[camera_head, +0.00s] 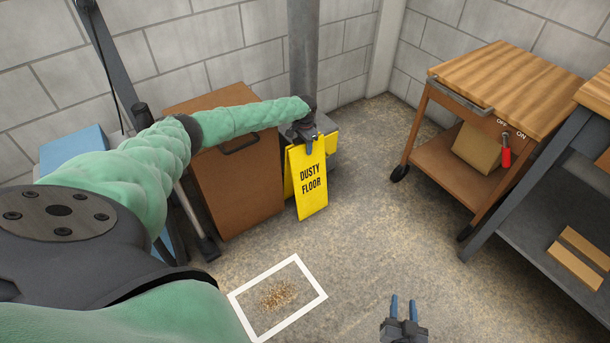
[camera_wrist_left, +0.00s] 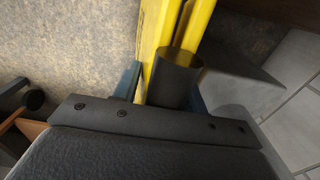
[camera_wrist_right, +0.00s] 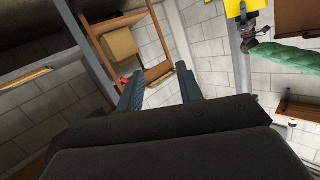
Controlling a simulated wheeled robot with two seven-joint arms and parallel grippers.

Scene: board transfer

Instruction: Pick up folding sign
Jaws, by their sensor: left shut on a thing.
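The yellow folding sign (camera_head: 310,185), lettered "DUSTY FLOOR", stands upright beside the brown cabinet in the head view. My left gripper (camera_head: 307,142) is at its top edge and shut on it. In the left wrist view the sign (camera_wrist_left: 153,35) runs up between the fingers, with a dark cylindrical piece at its top. The sign also shows at the top of the right wrist view (camera_wrist_right: 240,8). My right gripper (camera_head: 404,308) is open and empty above the floor at the bottom of the head view, well apart from the sign. Its spread fingers show in the right wrist view (camera_wrist_right: 163,92).
A brown cabinet (camera_head: 236,187) stands left of the sign, and a grey column (camera_head: 303,50) rises behind it. A wooden-topped cart (camera_head: 500,80) and a dark workbench (camera_head: 535,240) stand right. A white floor frame (camera_head: 316,278) surrounds brown debris (camera_head: 277,296). The middle floor is clear.

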